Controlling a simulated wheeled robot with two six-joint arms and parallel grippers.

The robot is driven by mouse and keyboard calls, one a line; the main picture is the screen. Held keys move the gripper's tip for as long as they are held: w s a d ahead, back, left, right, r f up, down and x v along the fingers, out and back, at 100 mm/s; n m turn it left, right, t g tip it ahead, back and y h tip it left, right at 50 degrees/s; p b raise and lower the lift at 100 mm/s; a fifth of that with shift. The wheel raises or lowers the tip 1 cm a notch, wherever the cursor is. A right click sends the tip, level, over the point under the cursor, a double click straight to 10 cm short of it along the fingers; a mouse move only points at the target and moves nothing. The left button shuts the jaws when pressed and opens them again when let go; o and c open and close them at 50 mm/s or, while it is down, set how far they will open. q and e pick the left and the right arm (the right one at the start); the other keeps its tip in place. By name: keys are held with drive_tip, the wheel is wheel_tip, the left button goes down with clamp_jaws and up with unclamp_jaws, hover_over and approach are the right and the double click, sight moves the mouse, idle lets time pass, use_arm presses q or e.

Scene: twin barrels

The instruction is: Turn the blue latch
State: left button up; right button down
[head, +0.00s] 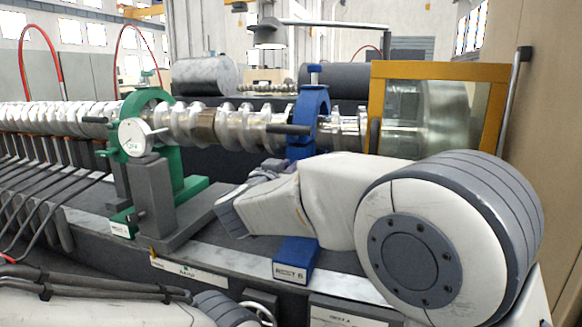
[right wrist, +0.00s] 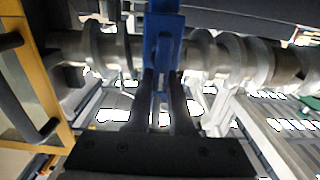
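A blue rest with a ring-shaped clamp (head: 323,112) stands around the metal shaft (head: 245,120). It has a blue knob on top and a dark handle at its left side. In the right wrist view, a narrow blue latch (right wrist: 161,62) runs down between the two dark fingers of my right gripper (right wrist: 161,85). The fingers stand close together, one on each side of it, and seem to be shut on it. In the head view, my right gripper (head: 272,168) is at the lower part of the blue rest, with its fingertips mostly hidden. My left gripper is out of view.
A green rest with a round white gauge (head: 134,137) stands to the left. An orange-framed clear guard (head: 437,70) is close on the right. The blue base (head: 296,262) sits on the grey bench.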

drive_tip(key=shift+d, duration=0.2)
drive_tip(key=shift+a, duration=0.15)
drive_tip(key=shift+m, duration=0.3)
drive_tip(key=shift+s+d+f+m+b, duration=0.15)
drive_tip(key=shift+d+f+m+b, duration=0.3)
drive_tip(key=shift+m+b, duration=2)
drive_tip(key=shift+s+d+f+m+b, duration=0.1)
drive_tip(key=shift+d+f+m+b, duration=0.3)
drive_tip(key=shift+m+b, duration=2)
drive_tip(key=shift+s+d+f+m+b, duration=0.15)
drive_tip(key=shift+d+f+m+b, duration=0.55)
drive_tip(key=shift+m, duration=3.15)
drive_tip(key=shift+a+r+b, duration=0.2)
drive_tip(key=shift+a+b, duration=0.1)
drive_tip(key=shift+a, duration=0.05)
drive_tip(key=c, duration=0.8)
unclamp_jaws()
